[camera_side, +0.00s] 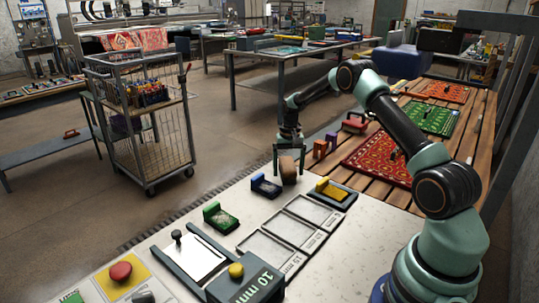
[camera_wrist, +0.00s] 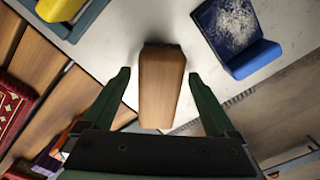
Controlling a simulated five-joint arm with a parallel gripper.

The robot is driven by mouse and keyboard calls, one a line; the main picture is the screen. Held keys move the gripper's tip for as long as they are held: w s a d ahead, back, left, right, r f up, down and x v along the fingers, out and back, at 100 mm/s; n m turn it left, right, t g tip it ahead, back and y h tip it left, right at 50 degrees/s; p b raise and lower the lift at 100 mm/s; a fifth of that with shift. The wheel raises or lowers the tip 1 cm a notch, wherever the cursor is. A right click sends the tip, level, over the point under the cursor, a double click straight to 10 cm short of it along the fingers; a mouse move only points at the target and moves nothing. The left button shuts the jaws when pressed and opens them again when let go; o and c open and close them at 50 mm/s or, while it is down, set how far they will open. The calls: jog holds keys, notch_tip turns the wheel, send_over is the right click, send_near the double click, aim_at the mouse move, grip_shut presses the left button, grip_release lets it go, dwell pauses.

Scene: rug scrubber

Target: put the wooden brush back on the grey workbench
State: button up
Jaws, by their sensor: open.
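The wooden brush (camera_side: 288,168), a brown block, is at the far corner of the pale grey workbench (camera_side: 240,190) and appears to rest on it. In the wrist view the brush (camera_wrist: 160,88) lies lengthwise between the fingers of my gripper (camera_wrist: 163,85), its near end close to the bench's corner. My gripper (camera_side: 289,150) is open, pointing down over the brush in the side view. A visible gap separates each finger from the brush in the wrist view. The brush's underside is hidden.
Empty outlined rectangles (camera_side: 290,226) are on the bench. A slatted table with a red rug (camera_side: 378,160) adjoins behind right.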

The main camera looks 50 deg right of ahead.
aim_at(288, 166)
notch_tip(288, 166, up, 11)
jog(key=s+a+r+n+t, duration=0.1)
jog(key=s+a+r+n, duration=0.1)
jog(key=a+r, duration=0.65)
jog(key=s+a+r+n+t, duration=0.35)
jog(key=s+a+r, duration=0.35)
jog(key=s+a, duration=0.4)
jog(key=s+a+f+n+t, duration=0.1)
jog(key=s+a+f+n, duration=0.2)
jog(key=s, duration=0.3)
jog(key=shift+s+a, duration=0.4)
jog(key=shift+a, duration=0.5)
